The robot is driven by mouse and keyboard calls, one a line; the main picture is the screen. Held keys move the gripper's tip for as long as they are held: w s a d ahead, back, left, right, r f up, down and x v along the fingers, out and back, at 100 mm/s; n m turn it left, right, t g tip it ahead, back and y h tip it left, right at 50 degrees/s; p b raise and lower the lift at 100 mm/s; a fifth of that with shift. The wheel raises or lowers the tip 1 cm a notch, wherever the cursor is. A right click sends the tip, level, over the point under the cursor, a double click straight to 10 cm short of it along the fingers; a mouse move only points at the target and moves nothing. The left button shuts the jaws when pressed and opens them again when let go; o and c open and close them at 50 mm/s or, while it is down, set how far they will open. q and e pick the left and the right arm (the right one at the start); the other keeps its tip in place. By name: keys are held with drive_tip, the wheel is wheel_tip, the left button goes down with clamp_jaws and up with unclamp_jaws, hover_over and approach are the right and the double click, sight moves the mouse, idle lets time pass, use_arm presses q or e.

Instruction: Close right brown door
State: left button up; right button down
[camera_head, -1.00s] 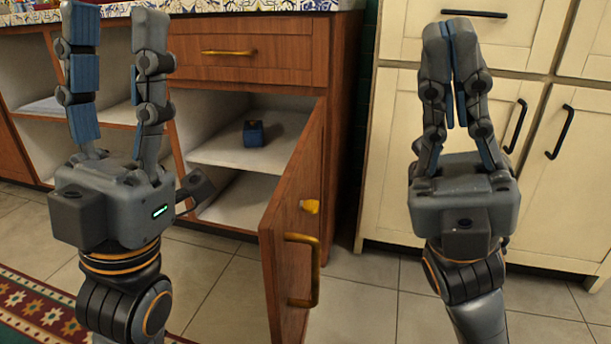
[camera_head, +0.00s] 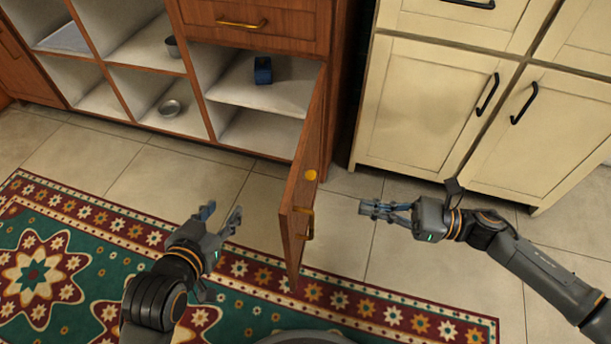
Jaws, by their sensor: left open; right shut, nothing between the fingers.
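The right brown door (camera_head: 304,180) stands swung wide open toward me, seen nearly edge-on. My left gripper (camera_head: 223,214) is open and empty, left of the door and low in front of the cabinet. My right gripper (camera_head: 364,208) is shut and empty, right of the door, pointing left toward the handle with a gap between them. The compartment behind the door (camera_head: 285,95) is open and holds a small blue box (camera_head: 263,70) on its shelf.
Cream cabinets (camera_head: 425,110) with black handles stand at the right. A brown drawer (camera_head: 260,22) above is closed. A patterned rug (camera_head: 90,255) covers the floor in front; tiles lie between.

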approach(291, 198)
drive_tip(key=x, duration=0.6)
drive_tip(key=shift+w+f, duration=0.1)
drive_tip(key=shift+w, duration=0.05)
drive_tip(key=shift+a, duration=0.45)
drive_tip(key=shift+a, duration=0.1)
